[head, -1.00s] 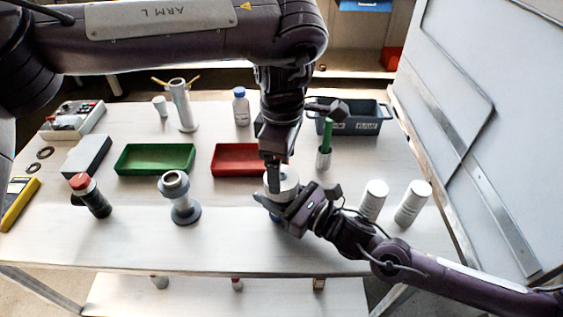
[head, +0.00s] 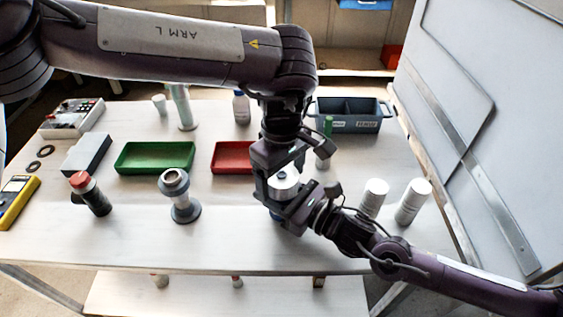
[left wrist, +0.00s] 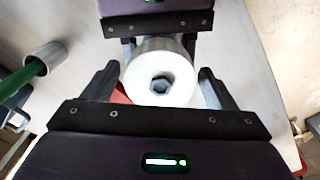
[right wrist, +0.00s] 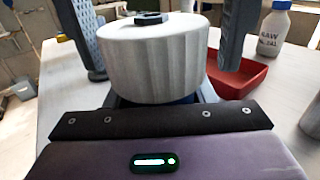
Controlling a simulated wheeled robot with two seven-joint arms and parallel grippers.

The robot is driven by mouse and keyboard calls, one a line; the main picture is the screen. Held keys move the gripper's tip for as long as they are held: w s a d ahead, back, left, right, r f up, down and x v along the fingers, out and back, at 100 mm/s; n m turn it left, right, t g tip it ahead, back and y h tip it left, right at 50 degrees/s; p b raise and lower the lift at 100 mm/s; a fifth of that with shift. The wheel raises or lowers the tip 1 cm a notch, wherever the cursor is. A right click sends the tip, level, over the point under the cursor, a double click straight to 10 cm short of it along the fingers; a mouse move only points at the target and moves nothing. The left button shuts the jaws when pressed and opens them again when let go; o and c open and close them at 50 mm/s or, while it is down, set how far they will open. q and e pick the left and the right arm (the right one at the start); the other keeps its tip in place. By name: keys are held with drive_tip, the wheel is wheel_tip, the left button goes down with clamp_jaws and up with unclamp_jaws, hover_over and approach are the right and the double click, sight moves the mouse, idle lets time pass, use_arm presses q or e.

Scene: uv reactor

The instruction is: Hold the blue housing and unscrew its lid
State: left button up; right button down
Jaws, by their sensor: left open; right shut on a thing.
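The white ribbed lid (head: 285,179) has a dark hex nut in its top and also shows in the left wrist view (left wrist: 160,82). It sits on the blue housing, mostly hidden, with a strip visible below the lid in the right wrist view (right wrist: 184,100). My right gripper (head: 284,207) is shut on the housing below the lid. My left gripper (head: 292,172) is open above, its fingers spread on either side of the lid. Gaps show between those fingers and the lid in the right wrist view.
A red tray (head: 232,157) and green tray (head: 154,157) lie behind and left. A grey flanged fitting (head: 180,197) stands left. Two white cylinders (head: 374,196) (head: 413,202) stand right, near my right arm. A grey bin (head: 347,118) and a tube holder (head: 323,160) stand behind.

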use_arm(q)
drive_tip(key=shift+f, duration=0.2)
drive_tip(key=c, duration=1)
drive_tip(key=n, duration=0.6)
drive_tip(key=shift+n, duration=0.4)
drive_tip(key=o, duration=1.1)
